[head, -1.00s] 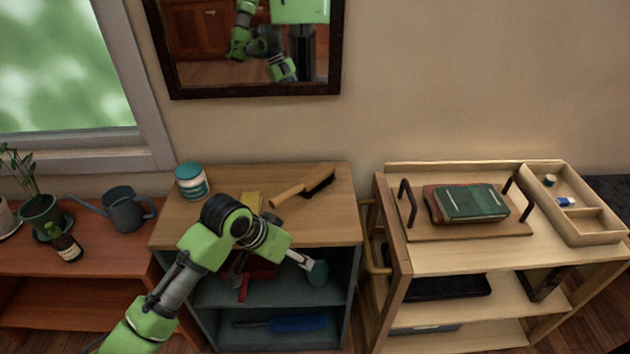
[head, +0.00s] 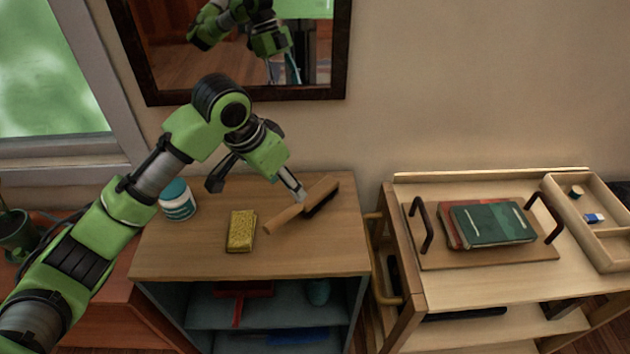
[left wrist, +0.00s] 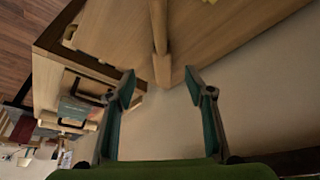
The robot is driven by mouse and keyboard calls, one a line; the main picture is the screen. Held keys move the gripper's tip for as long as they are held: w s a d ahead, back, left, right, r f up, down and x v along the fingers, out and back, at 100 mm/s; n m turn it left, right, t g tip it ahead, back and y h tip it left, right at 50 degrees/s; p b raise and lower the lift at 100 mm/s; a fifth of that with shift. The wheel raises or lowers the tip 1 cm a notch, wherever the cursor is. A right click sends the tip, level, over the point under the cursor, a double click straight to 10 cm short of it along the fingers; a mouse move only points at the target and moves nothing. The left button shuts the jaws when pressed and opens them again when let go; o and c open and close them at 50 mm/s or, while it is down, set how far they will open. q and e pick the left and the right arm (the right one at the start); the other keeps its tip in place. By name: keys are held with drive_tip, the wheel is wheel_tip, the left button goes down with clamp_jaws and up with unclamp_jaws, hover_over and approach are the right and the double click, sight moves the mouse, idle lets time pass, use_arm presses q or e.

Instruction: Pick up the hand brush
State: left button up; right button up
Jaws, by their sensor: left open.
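The hand brush (head: 287,216) lies on the wooden top of the cabinet (head: 190,260), its wooden handle toward the front left and its dark bristles toward the back right. My left gripper (head: 294,188) is above the brush, its visible fingertip overlapping the middle of the brush in the head view. In the left wrist view the open fingers (left wrist: 160,88) are spread, and the brush (left wrist: 160,45) shows beyond and between them. I cannot tell whether they touch it. My right gripper is not in view.
A yellow sponge (head: 241,232) and a white jar with a teal lid (head: 177,200) stand left of the brush. A cart (head: 470,278) with a tray of books (head: 485,224) is on the right. A mirror (head: 345,50) hangs behind. The cabinet top's front right is clear.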

sight(303, 205)
use_arm(q)
drive_tip(key=shift+w+d+f, duration=0.2)
drive_tip(key=shift+w+f, duration=0.5)
drive_tip(key=shift+f, duration=0.1)
drive_tip(key=x, duration=0.5)
drive_tip(key=shift+s+d+f, duration=0.15)
drive_tip(key=shift+s+f, duration=0.05)
drive_tip(key=shift+f, duration=0.05)
drive_tip(key=shift+w+f, duration=0.15)
drive_tip(key=shift+f, duration=0.2)
drive_tip(key=shift+w+d+f, duration=0.1)
drive_tip(key=shift+f, duration=0.1)
drive_tip(key=p+x, duration=0.1)
drive_tip(key=x, duration=0.3)
drive_tip(key=shift+f, duration=0.15)
drive_tip(key=shift+w+d+f, duration=0.15)
drive_tip(key=shift+f, duration=0.15)
drive_tip(key=shift+c, duration=1.2)
drive_tip(key=shift+r, duration=0.1)
clamp_jaws()
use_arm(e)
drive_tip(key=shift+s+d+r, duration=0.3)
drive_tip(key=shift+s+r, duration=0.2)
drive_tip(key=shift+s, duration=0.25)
